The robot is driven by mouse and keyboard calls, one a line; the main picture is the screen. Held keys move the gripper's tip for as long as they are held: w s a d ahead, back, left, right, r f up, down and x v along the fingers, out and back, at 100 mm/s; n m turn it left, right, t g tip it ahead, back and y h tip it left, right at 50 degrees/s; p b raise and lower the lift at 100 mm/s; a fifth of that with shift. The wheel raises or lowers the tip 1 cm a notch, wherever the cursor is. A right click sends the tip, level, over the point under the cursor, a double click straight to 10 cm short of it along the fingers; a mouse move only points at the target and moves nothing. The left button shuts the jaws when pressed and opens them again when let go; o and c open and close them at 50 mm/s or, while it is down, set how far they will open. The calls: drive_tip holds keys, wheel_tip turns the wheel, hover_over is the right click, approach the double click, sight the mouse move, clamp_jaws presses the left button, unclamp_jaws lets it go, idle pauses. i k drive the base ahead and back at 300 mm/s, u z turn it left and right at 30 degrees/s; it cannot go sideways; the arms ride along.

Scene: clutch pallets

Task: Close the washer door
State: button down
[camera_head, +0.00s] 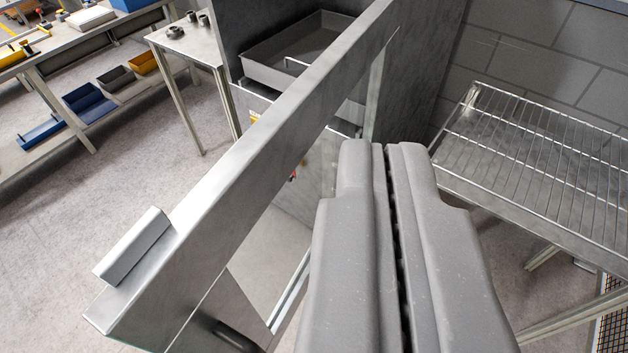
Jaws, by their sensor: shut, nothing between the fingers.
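The washer door (215,205) is a grey metal frame seen from above, standing open. Its top edge runs slantwise from the lower left up to the dark grey washer cabinet (415,70) at the top middle. A light grey block-like handle (135,248) sticks out on the left side near the door's free end. A window opening and a dark slot (235,335) show on its right side. My gripper (383,150) is shut and empty, to the right of the door. I cannot tell whether it touches the door; the lower part of the door is partly hidden behind it.
A wire-rack table (540,150) stands close on the right against a grey block wall (535,50). A grey tray (305,50) sits behind the door. A small table (190,45) and a shelf with several bins (88,98) are at the left. The left floor is clear.

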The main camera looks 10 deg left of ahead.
sight(170, 288)
drive_tip(key=z, duration=0.1)
drive_tip(key=k, duration=0.9)
drive_tip(key=u, duration=0.2)
drive_tip(key=i, duration=0.9)
drive_tip(key=z, duration=0.1)
drive_tip(key=k, duration=1.15)
drive_tip(key=u, duration=0.3)
drive_tip(key=i, duration=0.65)
drive_tip(key=z, duration=0.1)
